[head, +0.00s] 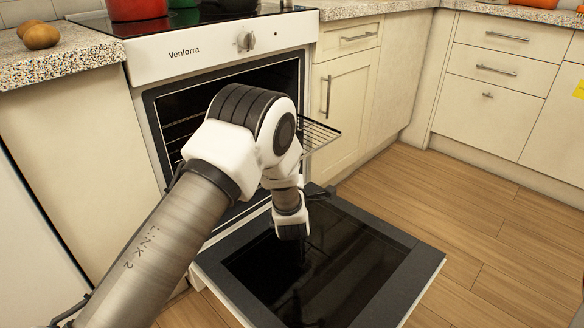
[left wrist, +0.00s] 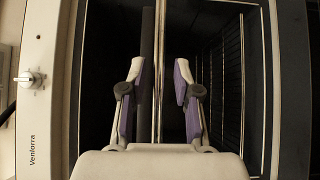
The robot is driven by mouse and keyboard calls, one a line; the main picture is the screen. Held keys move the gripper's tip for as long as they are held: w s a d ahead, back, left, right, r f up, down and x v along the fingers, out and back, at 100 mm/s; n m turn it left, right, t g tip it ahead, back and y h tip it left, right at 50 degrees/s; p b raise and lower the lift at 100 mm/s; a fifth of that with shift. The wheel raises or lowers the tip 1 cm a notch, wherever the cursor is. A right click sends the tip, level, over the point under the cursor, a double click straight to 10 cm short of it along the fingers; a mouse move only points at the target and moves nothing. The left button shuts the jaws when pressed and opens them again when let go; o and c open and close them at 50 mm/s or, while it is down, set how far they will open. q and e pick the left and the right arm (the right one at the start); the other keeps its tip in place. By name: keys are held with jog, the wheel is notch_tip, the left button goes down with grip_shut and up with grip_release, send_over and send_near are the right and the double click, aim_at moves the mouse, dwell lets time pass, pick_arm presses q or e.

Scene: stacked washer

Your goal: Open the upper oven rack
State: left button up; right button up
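The white oven (head: 190,62) has its door (head: 330,265) folded down and open. A wire rack (head: 320,133) sticks out a little past the right side of the opening in the head view; my left arm hides the rest of it. I cannot tell from that view whether it is the upper one. In the left wrist view, turned sideways, my left gripper (left wrist: 157,85) is open, with its purple-padded fingers on either side of a thin metal rack bar (left wrist: 160,40). I see no clear contact. In the head view the fingertips are hidden by my arm. My right gripper is not in view.
The open door lies low below my left arm. Cream cabinets and drawers (head: 500,75) stand to the right. Pots (head: 137,9) sit on the stovetop. Wooden floor (head: 450,200) is free to the right of the door.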

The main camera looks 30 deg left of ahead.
pick_arm(q)
jog(key=v, duration=1.2)
jog(key=shift+f, duration=0.1)
